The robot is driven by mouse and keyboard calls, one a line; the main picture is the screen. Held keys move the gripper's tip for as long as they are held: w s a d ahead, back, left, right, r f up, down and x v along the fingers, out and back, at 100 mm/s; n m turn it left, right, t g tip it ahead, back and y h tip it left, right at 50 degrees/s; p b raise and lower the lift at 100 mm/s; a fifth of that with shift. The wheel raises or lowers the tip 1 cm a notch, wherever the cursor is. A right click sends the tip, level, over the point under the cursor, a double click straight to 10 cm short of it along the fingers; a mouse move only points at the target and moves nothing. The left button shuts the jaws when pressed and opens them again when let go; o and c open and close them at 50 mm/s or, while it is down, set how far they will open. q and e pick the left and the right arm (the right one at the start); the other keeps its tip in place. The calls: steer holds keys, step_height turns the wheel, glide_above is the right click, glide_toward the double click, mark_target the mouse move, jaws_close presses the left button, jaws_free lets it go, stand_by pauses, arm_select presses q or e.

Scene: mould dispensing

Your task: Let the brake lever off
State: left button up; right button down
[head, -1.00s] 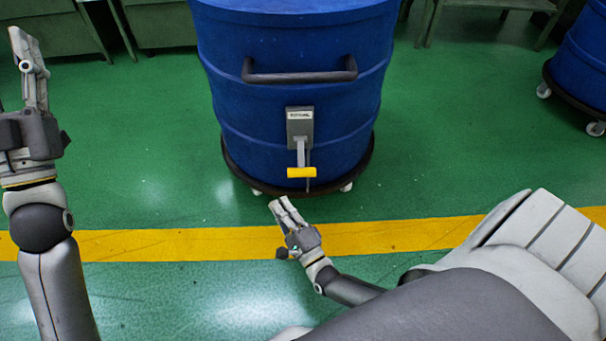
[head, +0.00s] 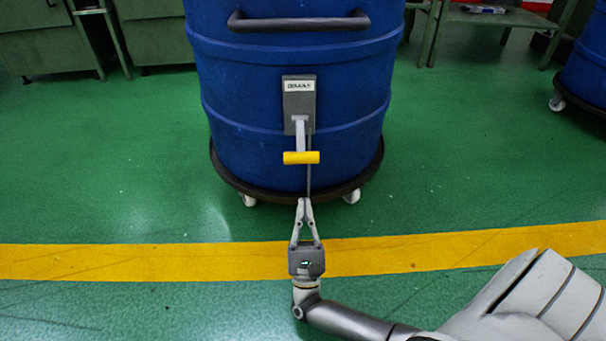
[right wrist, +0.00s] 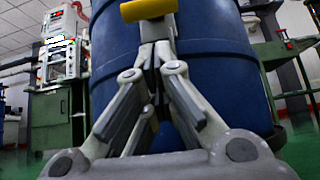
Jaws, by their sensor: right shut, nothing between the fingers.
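The brake lever (head: 301,157) has a yellow grip on a grey arm. It hangs from a grey labelled bracket (head: 299,98) on the front of the blue drum (head: 235,90). My right gripper (head: 304,201) is shut and empty, its fingertips pointing at the drum just below the yellow grip in the head view. In the right wrist view the yellow grip (right wrist: 148,9) shows at the top, just beyond the shut fingertips (right wrist: 156,48). I cannot tell whether they touch the lever. My left gripper is out of view.
The drum stands on a dark round dolly (head: 240,183) with white casters. A dark handle bar (head: 298,22) crosses the drum above the bracket. Another blue drum (head: 585,65) stands at the right. Green floor is free on both sides, with a yellow line (head: 140,262) in front.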

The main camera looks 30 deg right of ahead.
mark_target(301, 141)
steer(key=shift+w+r, duration=0.1)
steer(key=b+x, duration=0.3)
steer(key=x, duration=0.6)
steer(key=shift+w+r, duration=0.2)
steer(key=shift+r, duration=0.15)
steer(key=shift+d, duration=0.15)
